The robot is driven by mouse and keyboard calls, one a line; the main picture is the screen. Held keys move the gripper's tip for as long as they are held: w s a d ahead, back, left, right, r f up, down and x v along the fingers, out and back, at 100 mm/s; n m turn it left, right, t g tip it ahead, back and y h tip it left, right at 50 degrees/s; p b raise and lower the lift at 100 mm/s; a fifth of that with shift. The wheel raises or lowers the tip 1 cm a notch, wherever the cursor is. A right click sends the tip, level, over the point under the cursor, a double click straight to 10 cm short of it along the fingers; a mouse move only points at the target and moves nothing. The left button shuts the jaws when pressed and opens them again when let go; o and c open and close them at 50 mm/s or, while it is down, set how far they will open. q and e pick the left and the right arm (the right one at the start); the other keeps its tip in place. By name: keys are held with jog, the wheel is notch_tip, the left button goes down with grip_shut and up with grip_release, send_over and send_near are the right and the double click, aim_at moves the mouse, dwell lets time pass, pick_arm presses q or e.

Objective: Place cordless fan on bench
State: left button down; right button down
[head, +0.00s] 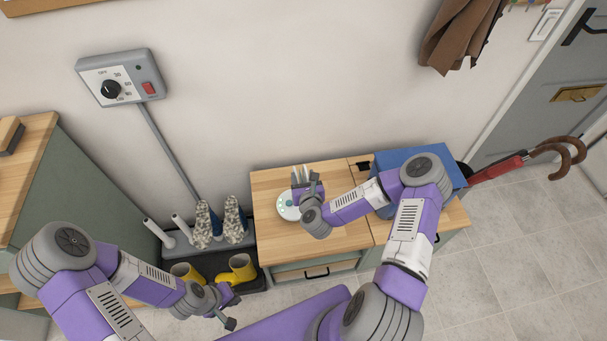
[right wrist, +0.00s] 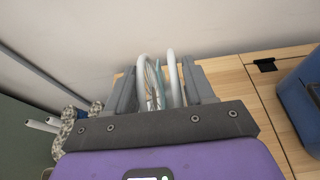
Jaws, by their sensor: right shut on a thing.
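The cordless fan (head: 287,207) is white with teal parts. In the head view its round white part is over the left part of the wooden bench top (head: 275,239), and seems to rest on it. My right gripper (head: 306,181) is above the bench, shut on the fan. In the right wrist view the fan's white and teal curved bars (right wrist: 172,80) stand between the two grey fingers. The gripper hides part of the fan. My left gripper (head: 231,306) is open and empty, low in front of the boot tray.
A blue box (head: 450,164) stands on the bench's right part. Left of the bench, a black tray (head: 258,283) holds yellow boots (head: 242,268) and patterned boots (head: 235,218). Umbrellas (head: 497,170) lean at the right. The bench top's front left is clear.

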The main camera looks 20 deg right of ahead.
jog(key=shift+f, duration=0.65)
jog(key=shift+c, duration=2)
grip_release()
jog(key=shift+f, duration=0.1)
